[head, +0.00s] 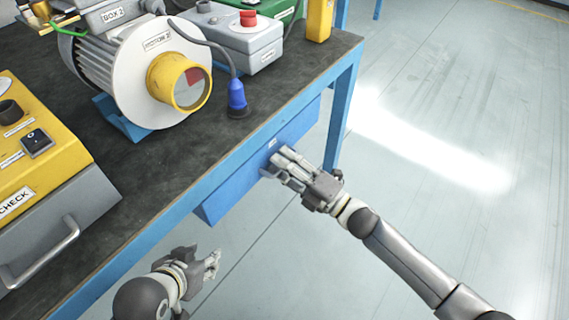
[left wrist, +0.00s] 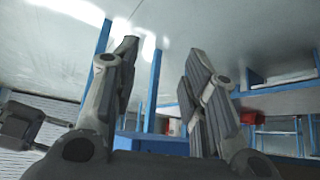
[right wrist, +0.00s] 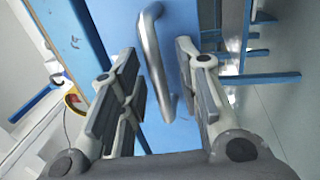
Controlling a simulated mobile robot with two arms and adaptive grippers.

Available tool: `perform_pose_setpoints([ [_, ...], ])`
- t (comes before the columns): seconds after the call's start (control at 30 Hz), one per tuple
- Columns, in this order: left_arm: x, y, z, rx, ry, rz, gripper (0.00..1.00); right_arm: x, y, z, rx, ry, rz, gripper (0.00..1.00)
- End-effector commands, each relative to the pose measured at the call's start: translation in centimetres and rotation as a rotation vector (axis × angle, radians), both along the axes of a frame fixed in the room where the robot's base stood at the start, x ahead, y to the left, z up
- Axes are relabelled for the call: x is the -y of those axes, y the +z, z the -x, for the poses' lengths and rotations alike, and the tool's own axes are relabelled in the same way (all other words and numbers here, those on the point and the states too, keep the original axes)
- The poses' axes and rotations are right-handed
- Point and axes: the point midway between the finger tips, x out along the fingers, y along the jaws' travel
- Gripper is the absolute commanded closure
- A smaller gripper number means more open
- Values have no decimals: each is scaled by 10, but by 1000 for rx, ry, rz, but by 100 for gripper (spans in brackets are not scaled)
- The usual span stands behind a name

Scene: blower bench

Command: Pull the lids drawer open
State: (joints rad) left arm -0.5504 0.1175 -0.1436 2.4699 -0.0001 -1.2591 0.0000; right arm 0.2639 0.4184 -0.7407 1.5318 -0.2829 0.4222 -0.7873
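The lids drawer (head: 230,192) is a blue drawer under the bench top. Its front also fills the middle of the right wrist view (right wrist: 185,75). A silver bar handle (right wrist: 152,60) stands on that front. My right gripper (head: 280,168) is at the drawer front, its fingers on either side of the handle. In the right wrist view the fingers (right wrist: 158,90) are open, with gaps between them and the handle. In the head view the fingers hide most of the handle. My left gripper (head: 213,262) is open and empty, below and in front of the bench edge. Its fingers (left wrist: 160,85) show apart in the left wrist view.
The dark bench top (head: 150,180) carries a motor with a white disc (head: 150,80), a grey box with a red button (head: 245,35), a blue plug (head: 237,98) and a yellow CHECK box (head: 40,150). A blue bench leg (head: 340,115) stands beyond my right gripper. The floor at right is clear.

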Motion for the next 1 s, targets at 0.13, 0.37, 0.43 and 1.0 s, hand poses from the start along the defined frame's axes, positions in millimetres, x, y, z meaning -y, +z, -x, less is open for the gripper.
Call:
perform_pose_setpoints([
  [0.13, 0, 0, 0, 0, 0, 0, 60, 0, 0, 0, 0, 0, 0, 69],
  [0.37, 0, 0, 0, 0, 0, 0, 60, 0, 0, 0, 0, -1, 0, 96],
  [0.43, 0, 0, 0, 0, -1, 1, 60, 0, 0, 0, 0, -1, 0, 100],
  [1.0, -8, -8, 22, -111, 11, -25, 60, 16, 0, 11, -3, -2, 2, 100],
])
